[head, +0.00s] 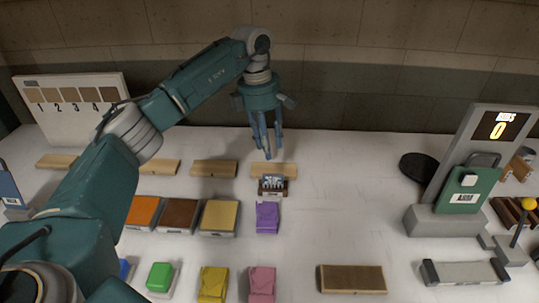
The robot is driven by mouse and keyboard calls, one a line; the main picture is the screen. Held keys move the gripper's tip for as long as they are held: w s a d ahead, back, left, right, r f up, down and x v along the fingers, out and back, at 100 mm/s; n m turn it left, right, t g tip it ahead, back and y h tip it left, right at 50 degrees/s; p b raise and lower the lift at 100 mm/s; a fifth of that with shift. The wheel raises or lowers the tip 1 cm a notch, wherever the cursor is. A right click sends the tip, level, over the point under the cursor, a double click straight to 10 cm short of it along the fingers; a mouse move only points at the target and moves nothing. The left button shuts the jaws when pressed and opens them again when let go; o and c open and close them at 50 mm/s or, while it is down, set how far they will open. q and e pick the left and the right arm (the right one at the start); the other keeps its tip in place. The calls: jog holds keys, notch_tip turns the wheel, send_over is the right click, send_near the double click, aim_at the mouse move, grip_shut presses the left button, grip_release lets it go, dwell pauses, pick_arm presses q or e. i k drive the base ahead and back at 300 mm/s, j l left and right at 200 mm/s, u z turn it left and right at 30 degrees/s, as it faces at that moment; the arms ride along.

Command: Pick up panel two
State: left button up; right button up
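Several thin light-wood panels lie in a row along the back of the white table. The leftmost panel (57,161) lies below the numbered board (75,98). The second panel (167,167) from the left is partly hidden behind my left arm. The third panel (214,168) and the fourth panel (273,170) lie further right. I see no numbers on the panels themselves. My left gripper (268,150) points down above the fourth panel, right of the second. Its fingers are apart with nothing visible between them. My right gripper is not in view.
A small dark brush-like block (272,189) sits just in front of the fourth panel. Coloured blocks, including a purple one (267,217), stand in rows nearer me. A display stand (440,220) is at right. The table's middle right is clear around a brown board (352,279).

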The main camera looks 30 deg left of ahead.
aim_at(337, 278)
jog(key=k+l, duration=0.5)
jog(key=k, duration=0.15)
jog(key=k+l, duration=0.5)
jog(key=k, duration=0.2)
